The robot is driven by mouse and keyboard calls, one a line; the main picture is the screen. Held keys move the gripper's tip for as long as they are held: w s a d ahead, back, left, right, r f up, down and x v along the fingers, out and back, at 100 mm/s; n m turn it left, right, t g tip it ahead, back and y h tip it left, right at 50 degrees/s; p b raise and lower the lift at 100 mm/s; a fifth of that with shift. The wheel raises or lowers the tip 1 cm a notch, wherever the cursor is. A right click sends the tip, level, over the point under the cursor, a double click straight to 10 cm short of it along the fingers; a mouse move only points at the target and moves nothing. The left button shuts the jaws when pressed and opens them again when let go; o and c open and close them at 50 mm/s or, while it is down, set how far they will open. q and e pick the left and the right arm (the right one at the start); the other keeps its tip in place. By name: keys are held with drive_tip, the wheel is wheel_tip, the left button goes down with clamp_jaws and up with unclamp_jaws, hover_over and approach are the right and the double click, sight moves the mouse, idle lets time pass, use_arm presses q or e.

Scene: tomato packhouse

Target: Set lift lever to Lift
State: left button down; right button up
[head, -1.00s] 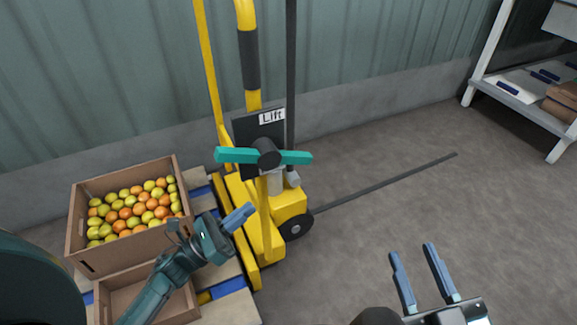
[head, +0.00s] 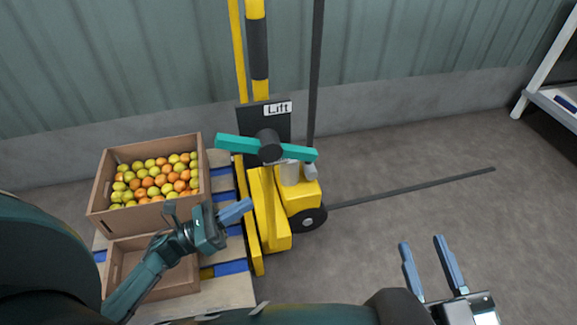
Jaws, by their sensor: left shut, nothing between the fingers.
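The lift lever (head: 232,143) is a teal bar on a dark round hub (head: 269,146), on the front of the yellow lifter (head: 270,225). Its bar lies nearly level, with the right end a little lower in the picture. A dark plate behind it bears a white label reading "Lift" (head: 278,108), above and slightly right of the hub. My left gripper (head: 248,206) is shut and empty, below the lever and apart from it in the picture. My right gripper (head: 423,256) is open and empty over the floor at the lower right.
A crate of orange and yellow-green tomatoes (head: 107,219) and an empty crate (head: 157,288) stand on a pallet (head: 226,299) at the left. A thin dark bar (head: 420,190) runs right from the lifter's wheel. A shelf (head: 552,105) stands far right. Open floor lies between.

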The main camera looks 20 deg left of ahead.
sight(269, 148)
use_arm(q)
drive_tip(key=a+r+x, duration=0.1)
drive_tip(key=r+x, duration=0.1)
drive_tip(key=x, duration=1)
drive_tip(key=shift+d+r, duration=0.3)
drive_tip(key=shift+r, duration=0.25)
drive_tip(key=shift+w, duration=0.1)
